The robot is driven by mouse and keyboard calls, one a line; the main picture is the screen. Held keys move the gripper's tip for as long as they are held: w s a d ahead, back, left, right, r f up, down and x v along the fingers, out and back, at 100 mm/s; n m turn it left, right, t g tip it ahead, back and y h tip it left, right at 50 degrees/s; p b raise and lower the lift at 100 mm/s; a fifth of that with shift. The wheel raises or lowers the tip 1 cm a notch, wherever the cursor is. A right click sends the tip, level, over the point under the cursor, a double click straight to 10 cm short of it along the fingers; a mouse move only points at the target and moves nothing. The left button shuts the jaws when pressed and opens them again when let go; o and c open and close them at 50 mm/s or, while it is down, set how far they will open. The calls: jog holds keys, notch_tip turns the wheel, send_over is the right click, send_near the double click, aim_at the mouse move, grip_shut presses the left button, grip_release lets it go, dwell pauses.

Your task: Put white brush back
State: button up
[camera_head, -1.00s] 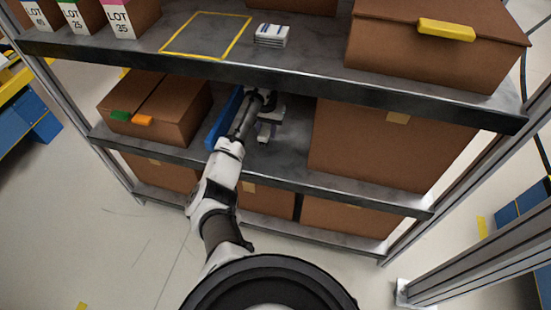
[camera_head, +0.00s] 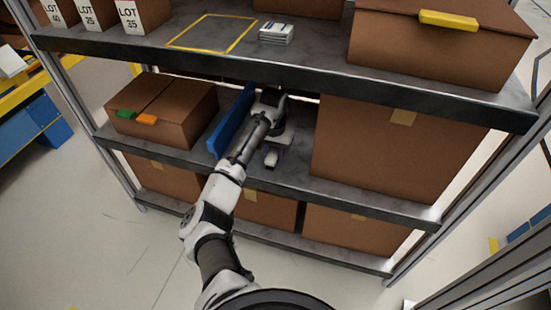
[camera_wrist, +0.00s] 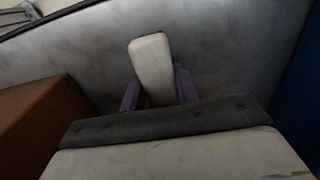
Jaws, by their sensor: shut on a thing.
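The white brush (camera_wrist: 152,68) shows in the wrist view as a pale block between the purple fingers of my gripper (camera_wrist: 158,88). My gripper is shut on it. In the head view, the white end of the brush (camera_head: 271,158) shows just below my wrist, over the middle shelf (camera_head: 290,178). The arm hides part of this area. I cannot tell whether the brush touches the shelf.
A brown box with green and orange tabs (camera_head: 160,112) stands left on the middle shelf. The upper shelf (camera_head: 300,72) passes close above my wrist.

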aim_at(274, 151)
dwell(0.3)
jog(key=o, duration=0.9)
jog(key=shift+f, duration=0.15)
jog(key=shift+o, duration=0.2)
jog(key=shift+r, duration=3.95)
